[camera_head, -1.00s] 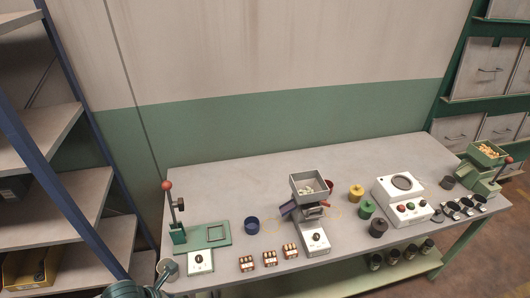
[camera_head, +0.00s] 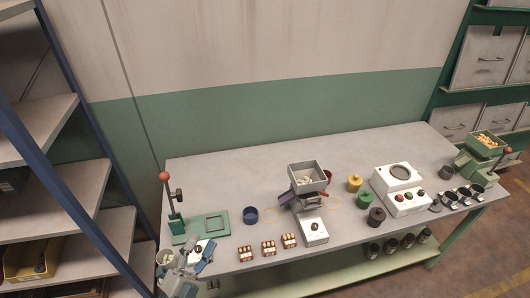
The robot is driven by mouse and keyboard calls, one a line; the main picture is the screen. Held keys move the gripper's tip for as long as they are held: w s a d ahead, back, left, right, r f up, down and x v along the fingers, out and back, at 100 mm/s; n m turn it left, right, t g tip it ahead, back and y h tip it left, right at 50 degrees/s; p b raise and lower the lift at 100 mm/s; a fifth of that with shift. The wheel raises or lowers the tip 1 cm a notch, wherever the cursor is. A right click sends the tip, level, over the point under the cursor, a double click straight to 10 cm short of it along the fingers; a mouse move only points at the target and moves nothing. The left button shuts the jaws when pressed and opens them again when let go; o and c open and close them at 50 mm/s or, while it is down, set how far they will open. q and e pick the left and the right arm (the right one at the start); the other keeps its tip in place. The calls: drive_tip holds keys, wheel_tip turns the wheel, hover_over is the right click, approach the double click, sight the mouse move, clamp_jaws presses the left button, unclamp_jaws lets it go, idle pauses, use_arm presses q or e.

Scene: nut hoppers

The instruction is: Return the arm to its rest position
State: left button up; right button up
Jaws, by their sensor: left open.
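My left gripper (camera_head: 203,259) is at the table's front left corner, in front of the green press. It is open, and I see nothing held between its fingers. It partly hides the white switch box (camera_head: 206,247) in front of the press. I cannot tell whether it touches the box or the table. My left arm comes in from the bottom left edge. My right gripper is out of view.
The table (camera_head: 250,180) carries a green press (camera_head: 208,227), blue cup (camera_head: 251,215), grey hopper (camera_head: 309,177), white scale-like unit (camera_head: 398,190) and green hopper (camera_head: 486,147). Several small boxes line the front edge. A shelf rack (camera_head: 75,190) stands left. The table's back left is clear.

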use_arm(q)
drive_tip(key=a+f+n+g+y, duration=0.3)
drive_tip(key=a+f+n+y, duration=0.3)
drive_tip(key=f, duration=0.4)
drive_tip(key=a+f+n+g+y, duration=0.3)
drive_tip(key=a+f+n+y, duration=0.1)
drive_tip(key=f+n+y, duration=0.4)
drive_tip(key=s+d+f+n+g+h, duration=0.2)
drive_tip(key=s+f+g, duration=0.4)
drive_tip(key=s+f, duration=0.35)
drive_tip(key=s+d+f+n+g+h, duration=0.1)
drive_tip(key=s+d+f+g, duration=0.2)
drive_tip(key=s+f+g, duration=0.5)
drive_tip(key=s+f+p, duration=0.1)
drive_tip(key=s+f, duration=0.2)
drive_tip(key=f, duration=1)
drive_tip(key=s+f+t+p, duration=0.1)
drive_tip(key=s+f, duration=0.2)
drive_tip(key=f, duration=1)
drive_tip(key=shift+a+f+p, duration=0.2)
drive_tip(key=shift+a+p, duration=0.15)
drive_tip(key=shift+p, duration=0.05)
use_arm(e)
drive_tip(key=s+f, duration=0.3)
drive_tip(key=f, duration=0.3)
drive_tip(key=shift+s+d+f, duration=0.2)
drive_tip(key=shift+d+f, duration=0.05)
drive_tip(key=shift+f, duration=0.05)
